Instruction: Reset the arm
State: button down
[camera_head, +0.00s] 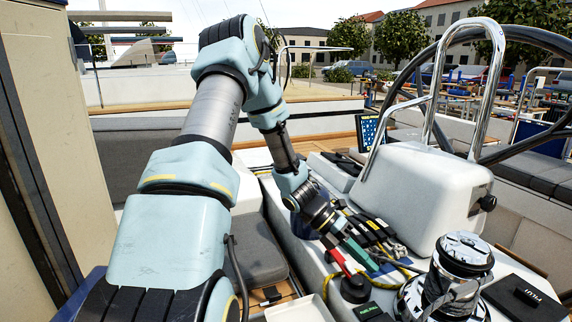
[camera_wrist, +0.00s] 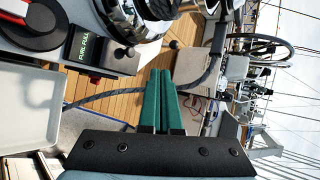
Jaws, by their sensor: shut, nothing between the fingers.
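My arm rises from the bottom of the head view, bends at the top and comes down to the cockpit's white console. My gripper (camera_head: 358,254) hangs close over the console, left of the winch. In the wrist view my gripper (camera_wrist: 161,72) shows as two green fingers lying side by side, shut with nothing between them. The fingertips point toward the wooden deck (camera_wrist: 118,78) there. Whether the gripper touches anything on the console cannot be told.
A chrome winch (camera_head: 463,258) stands right of my gripper, with a black box (camera_head: 522,299) beyond it. A red-handled black switch (camera_head: 354,288) is just below the gripper. The white pedestal (camera_head: 425,190) and steering wheel (camera_head: 545,38) rise behind. A white tray (camera_wrist: 30,110) lies left in the wrist view.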

jog(key=a+r+m+t+y, duration=0.2)
jog(key=a+r+m+y, duration=0.1)
jog(key=a+m, duration=0.6)
jog(key=s+a+r+m+t+y, duration=0.1)
jog(key=a+r+m+t+y, duration=0.2)
jog(key=a+m, duration=0.6)
jog(key=s+a+r+m+t+y, duration=0.1)
jog(key=a+r+m+t+y, duration=0.1)
jog(key=a+r+m, duration=0.3)
jog(key=a+m+y, duration=0.1)
jog(key=a+m, duration=0.3)
jog(key=shift+r+t, duration=0.25)
jog(key=shift+t, duration=0.05)
jog(key=shift+a, duration=0.1)
